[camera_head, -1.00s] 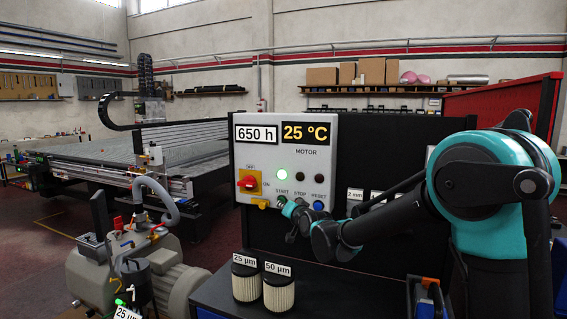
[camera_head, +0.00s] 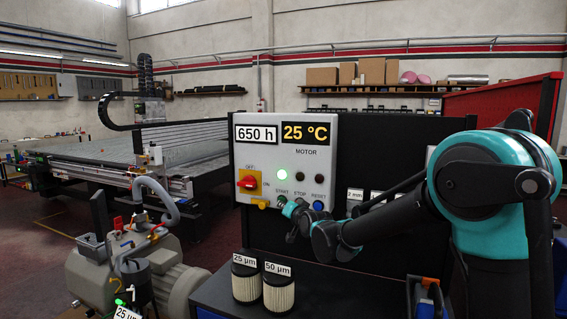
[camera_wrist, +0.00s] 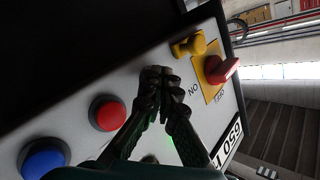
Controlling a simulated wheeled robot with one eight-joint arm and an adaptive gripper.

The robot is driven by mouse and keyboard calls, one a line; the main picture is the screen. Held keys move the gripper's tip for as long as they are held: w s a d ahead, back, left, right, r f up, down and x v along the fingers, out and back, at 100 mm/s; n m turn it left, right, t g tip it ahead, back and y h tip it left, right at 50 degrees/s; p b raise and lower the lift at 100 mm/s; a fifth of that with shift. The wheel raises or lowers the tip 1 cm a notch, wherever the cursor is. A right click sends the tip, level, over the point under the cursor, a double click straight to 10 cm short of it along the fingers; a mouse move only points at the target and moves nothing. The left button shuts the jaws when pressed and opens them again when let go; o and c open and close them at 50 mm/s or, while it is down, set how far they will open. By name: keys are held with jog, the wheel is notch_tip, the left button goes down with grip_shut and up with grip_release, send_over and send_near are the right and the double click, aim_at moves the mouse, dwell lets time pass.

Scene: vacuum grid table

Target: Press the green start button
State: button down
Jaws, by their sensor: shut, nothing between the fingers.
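The control box (camera_head: 262,150) is a pale grey panel with a lit green lamp (camera_head: 282,174) above the START label. My gripper (camera_head: 284,203) is at the panel just below that label, where it hides the start button. In the wrist view, my gripper (camera_wrist: 158,74) has its dark fingertips together with nothing between them, close to the panel face. The green button is not clearly visible there, and I cannot tell whether the fingertips touch it. A green glow (camera_wrist: 188,150) shows beside the fingers.
The red stop button (camera_wrist: 107,113) and blue reset button (camera_wrist: 43,158) sit beside my fingers. A red rotary switch (camera_wrist: 221,69) and a yellow part (camera_wrist: 188,46) stick out on the other side. Two filter cartridges (camera_head: 246,280) stand below the panel.

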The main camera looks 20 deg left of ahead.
jog(key=s, duration=0.6)
jog(key=shift+a, duration=0.25)
jog(key=shift+s, duration=0.1)
dwell(0.6)
